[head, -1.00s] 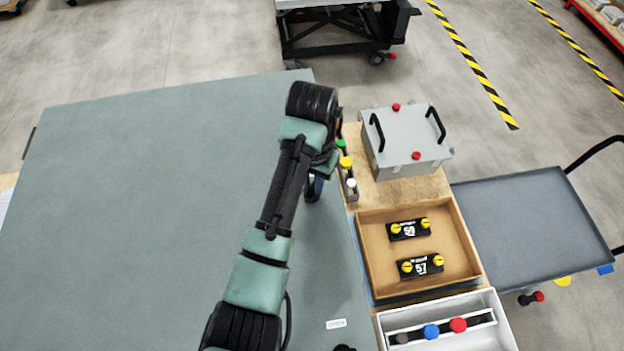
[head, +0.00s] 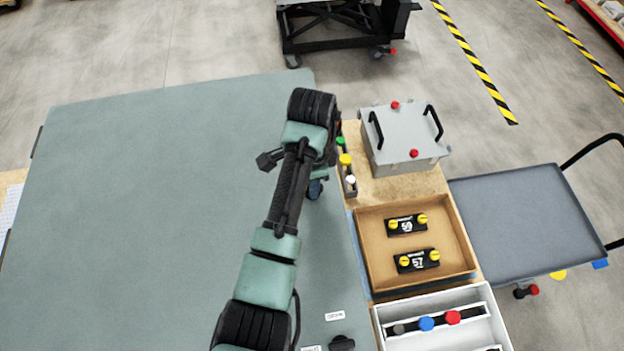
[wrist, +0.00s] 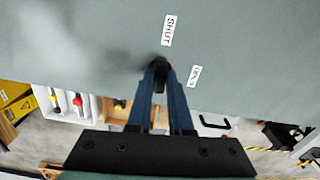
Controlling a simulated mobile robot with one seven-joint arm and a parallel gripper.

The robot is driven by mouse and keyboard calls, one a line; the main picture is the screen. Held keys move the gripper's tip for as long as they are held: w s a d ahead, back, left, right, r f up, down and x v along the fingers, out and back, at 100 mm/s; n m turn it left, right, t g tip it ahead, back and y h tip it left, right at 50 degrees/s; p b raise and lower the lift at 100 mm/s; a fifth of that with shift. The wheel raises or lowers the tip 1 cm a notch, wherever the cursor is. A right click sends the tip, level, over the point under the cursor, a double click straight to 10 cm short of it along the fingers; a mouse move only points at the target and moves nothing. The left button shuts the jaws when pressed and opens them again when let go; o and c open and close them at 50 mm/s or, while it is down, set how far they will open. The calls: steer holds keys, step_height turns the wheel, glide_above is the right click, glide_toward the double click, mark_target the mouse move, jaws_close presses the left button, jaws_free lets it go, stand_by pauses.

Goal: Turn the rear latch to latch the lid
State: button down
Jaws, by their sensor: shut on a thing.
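The rear latch (wrist: 161,64) is a small black knob on the grey-green lid (head: 190,180). In the wrist view it sits between the tips of my blue gripper fingers (wrist: 160,72). A SHUT label (wrist: 168,30) lies just above it and an OPEN label (wrist: 194,76) to its right. The fingers hide much of the latch, so I cannot tell which way it points. In the head view my arm hides the latch; my gripper (head: 315,188) shows only in part, near the lid's right side. My gripper is shut on the latch.
Another black latch (head: 341,343) with labels is on the lid at the bottom. To the right are a wooden tray (head: 447,272) with two black modules, a white bin (head: 500,333), a grey box with black handles (head: 397,135) and a grey cart (head: 530,220).

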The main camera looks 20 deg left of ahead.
steer(key=shift+m, duration=0.7)
steer(key=c, duration=0.8)
jaws_free()
steer(key=shift+r, duration=0.15)
steer(key=shift+r, duration=0.35)
step_height(320, 180, up, 12)
steer(key=p, duration=0.4)
